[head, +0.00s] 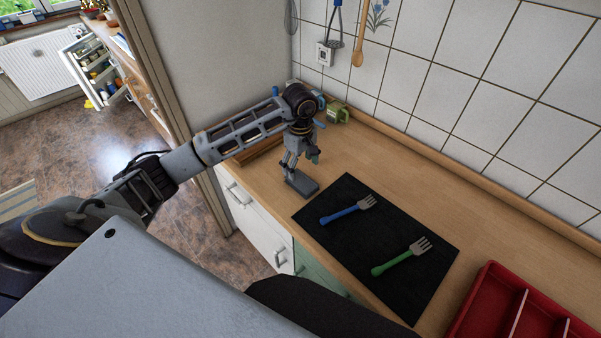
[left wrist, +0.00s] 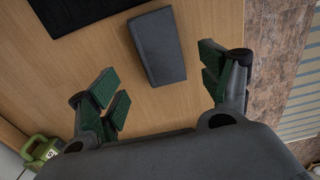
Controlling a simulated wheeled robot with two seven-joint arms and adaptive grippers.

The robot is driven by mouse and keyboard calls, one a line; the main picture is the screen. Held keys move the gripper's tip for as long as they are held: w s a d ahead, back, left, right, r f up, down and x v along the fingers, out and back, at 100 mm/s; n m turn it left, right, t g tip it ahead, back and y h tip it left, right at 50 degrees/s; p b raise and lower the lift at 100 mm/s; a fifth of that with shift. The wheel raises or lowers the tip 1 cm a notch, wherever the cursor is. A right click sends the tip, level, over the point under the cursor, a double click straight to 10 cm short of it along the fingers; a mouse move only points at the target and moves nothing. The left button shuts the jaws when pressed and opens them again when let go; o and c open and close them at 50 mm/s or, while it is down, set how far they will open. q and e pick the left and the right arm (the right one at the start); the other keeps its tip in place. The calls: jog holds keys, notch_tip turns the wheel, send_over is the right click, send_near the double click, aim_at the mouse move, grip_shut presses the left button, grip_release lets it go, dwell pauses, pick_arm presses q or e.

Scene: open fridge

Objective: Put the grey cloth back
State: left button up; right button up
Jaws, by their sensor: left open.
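The grey cloth (head: 306,184) is a folded, flat, oblong block on the wooden counter, just left of the black mat in the head view. It also shows in the left wrist view (left wrist: 156,46), lying flat beyond my fingers. My left gripper (head: 301,164) hangs over the cloth, pointing down. In the left wrist view its green-padded fingers (left wrist: 163,87) are wide apart with nothing between them, and the cloth lies within the width of the gap. I cannot tell the exact height above it. My right gripper is not in view.
A black mat (head: 350,250) holds a blue fork (head: 347,210) and a green fork (head: 401,256). A red divided tray (head: 480,310) is at the lower right. A green object (head: 338,113) stands near the tiled wall.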

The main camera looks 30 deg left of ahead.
aim_at(300, 180)
pick_arm(q)
jog(key=shift+r+b, duration=0.45)
jog(key=shift+r, duration=2.35)
jog(key=shift+s, duration=0.1)
